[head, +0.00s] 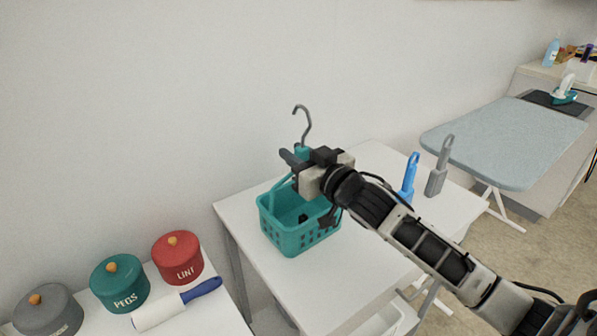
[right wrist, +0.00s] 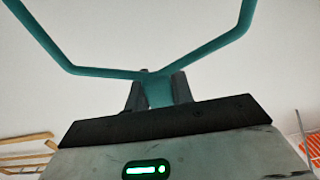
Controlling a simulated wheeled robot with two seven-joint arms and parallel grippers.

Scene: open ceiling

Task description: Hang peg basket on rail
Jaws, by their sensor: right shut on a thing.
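The teal peg basket (head: 300,240) has perforated sides, a teal handle and a grey metal hook (head: 305,122) on top, in the head view. My right gripper (head: 291,160) is shut on the top of the handle, just below the hook. In the right wrist view the teal handle (right wrist: 105,73) runs to both sides from between the fingers (right wrist: 158,92). The basket hangs upright at or just above the white table; I cannot tell whether it touches. I cannot make out a rail in either view. My left gripper is not in view.
The white table (head: 345,285) also bears a blue tool (head: 409,178) and a grey one (head: 439,168) at right. An ironing board (head: 500,145) stands at right.

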